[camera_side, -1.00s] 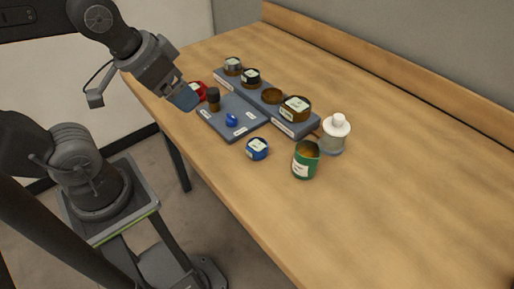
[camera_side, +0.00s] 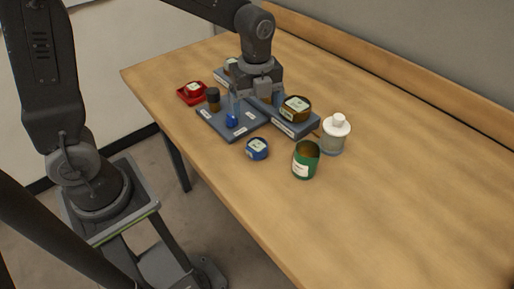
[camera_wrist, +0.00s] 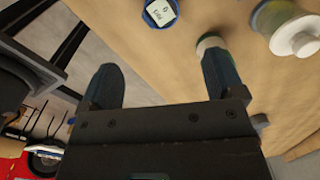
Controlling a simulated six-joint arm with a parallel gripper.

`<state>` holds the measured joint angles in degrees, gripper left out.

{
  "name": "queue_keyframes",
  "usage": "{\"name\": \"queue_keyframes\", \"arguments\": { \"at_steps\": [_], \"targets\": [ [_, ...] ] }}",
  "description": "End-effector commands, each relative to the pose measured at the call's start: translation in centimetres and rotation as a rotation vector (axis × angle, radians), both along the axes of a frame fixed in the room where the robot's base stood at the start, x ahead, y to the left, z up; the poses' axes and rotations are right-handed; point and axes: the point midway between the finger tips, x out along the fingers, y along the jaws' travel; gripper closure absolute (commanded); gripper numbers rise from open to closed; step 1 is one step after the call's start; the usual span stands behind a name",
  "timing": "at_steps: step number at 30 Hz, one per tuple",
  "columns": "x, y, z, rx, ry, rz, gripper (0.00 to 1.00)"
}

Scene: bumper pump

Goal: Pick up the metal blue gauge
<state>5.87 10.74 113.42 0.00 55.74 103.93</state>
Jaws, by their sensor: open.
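A round blue gauge with a white label (camera_side: 257,149) lies on the bare table in front of the grey tray. In the wrist view the blue gauge (camera_wrist: 160,12) shows at the top edge, partly cut off. My gripper (camera_side: 254,106) is over the grey tray, behind the gauge and apart from it. In the wrist view the two blue fingers of my gripper (camera_wrist: 160,62) are spread with nothing between them. A smaller blue piece (camera_side: 232,121) stands on the tray, close to one finger.
The grey tray (camera_side: 218,126) holds a dark-topped piece (camera_side: 213,98). A raised grey rack (camera_side: 292,129) behind it holds a brown jar (camera_side: 295,108). A red dish (camera_side: 187,98) is at left. A green can (camera_side: 306,160) and white-capped bottle (camera_side: 335,134) stand right. The right table is clear.

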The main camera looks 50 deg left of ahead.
Motion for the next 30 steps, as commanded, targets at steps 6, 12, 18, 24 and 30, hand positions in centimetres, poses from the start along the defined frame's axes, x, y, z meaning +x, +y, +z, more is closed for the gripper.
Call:
{"name": "queue_keyframes", "arguments": {
  "at_steps": [6, 12, 18, 24, 30],
  "targets": [
    [-0.1, 0.0, -3.6, 0.001, 0.009, -0.010, 0.12],
    [0.0, 0.0, -7.1, 0.001, 0.007, -0.008, 0.12],
    [0.0, 0.0, -8.6, 0.000, 0.003, -0.007, 0.12],
    [0.1, -0.1, -11.0, 0.001, 0.007, -0.007, 0.12],
    [0.2, -0.1, -13.4, 0.002, 0.003, -0.006, 0.12]
  ]
}}
